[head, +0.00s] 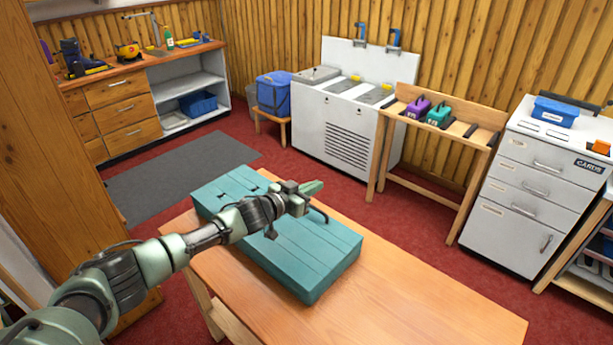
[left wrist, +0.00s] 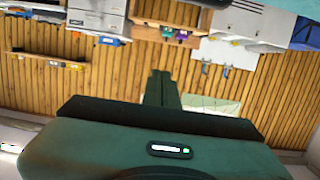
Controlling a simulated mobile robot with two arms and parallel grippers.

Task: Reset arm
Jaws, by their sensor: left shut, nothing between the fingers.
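My left arm reaches in from the left in the head view. Its gripper (head: 312,188) is held above a teal slatted bench or case (head: 330,262) on the wooden table, with its fingers together and nothing between them. In the left wrist view the closed fingers (left wrist: 161,88) point toward the wood-panelled wall, and the room appears upside down. The right gripper is in neither view.
The wooden table (head: 450,313) is bare at its right end. A white cabinet (head: 345,125), a wooden stand (head: 440,155) and a grey drawer unit (head: 520,190) line the far wall. Red carpet with a grey mat (head: 180,175) lies between.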

